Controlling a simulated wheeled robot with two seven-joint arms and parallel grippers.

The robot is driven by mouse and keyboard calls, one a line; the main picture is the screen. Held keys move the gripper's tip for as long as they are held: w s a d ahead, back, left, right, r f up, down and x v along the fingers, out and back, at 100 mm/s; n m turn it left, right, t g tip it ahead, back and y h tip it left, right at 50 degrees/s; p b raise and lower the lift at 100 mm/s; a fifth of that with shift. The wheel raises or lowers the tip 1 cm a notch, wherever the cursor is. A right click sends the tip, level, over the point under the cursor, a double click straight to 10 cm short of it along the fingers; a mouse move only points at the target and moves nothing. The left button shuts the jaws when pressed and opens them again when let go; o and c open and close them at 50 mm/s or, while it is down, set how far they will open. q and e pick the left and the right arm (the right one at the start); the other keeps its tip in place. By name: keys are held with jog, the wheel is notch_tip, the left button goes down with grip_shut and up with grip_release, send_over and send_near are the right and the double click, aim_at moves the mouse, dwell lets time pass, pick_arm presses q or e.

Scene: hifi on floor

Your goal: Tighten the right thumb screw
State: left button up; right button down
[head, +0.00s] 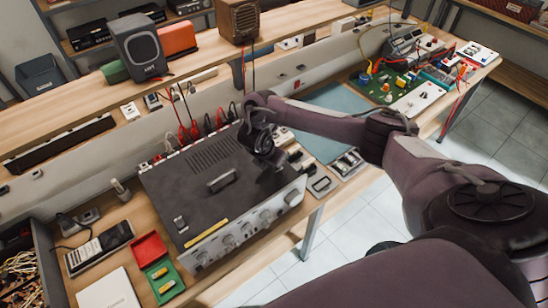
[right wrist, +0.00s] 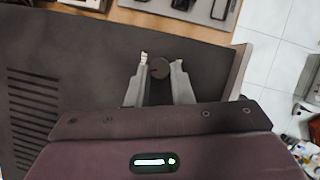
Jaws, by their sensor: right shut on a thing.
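The hi-fi unit (head: 165,195) is a dark box with a silver knobbed front, lying on the wooden bench. My right gripper (head: 272,178) reaches down from the right onto the far right part of its top cover. In the right wrist view, the right thumb screw (right wrist: 160,67) is a small dark round head between the two grey fingertips of the gripper (right wrist: 160,75), which is shut on it. In the head view the gripper hides this screw. The left gripper is not in view.
A black handle-shaped part (head: 222,181), a small metal piece (head: 180,223) and a yellow strip (head: 206,233) lie on the cover. Red and green trays (head: 150,249), a meter (head: 100,248) and a circuit board (head: 385,88) are elsewhere on the bench.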

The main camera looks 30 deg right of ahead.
jog(key=m, duration=0.1)
jog(key=m+g, duration=0.1)
jog(key=shift+w+r+m, duration=0.2)
jog(key=shift+w+m, duration=0.15)
jog(key=shift+m, duration=0.05)
jog(key=shift+f+m+g, duration=0.1)
jog(key=shift+m+g, duration=0.5)
jog(key=shift+m, duration=0.8)
jog(key=c, duration=1.3)
grip_release()
jog(key=shift+f, duration=0.1)
jog(key=v, duration=0.6)
jog(key=shift+w+a+r, duration=0.1)
jog(key=shift+a+r, duration=0.15)
jog(key=shift+r, duration=0.1)
jog(key=shift+a+r, duration=0.2)
jog(key=shift+r, duration=0.25)
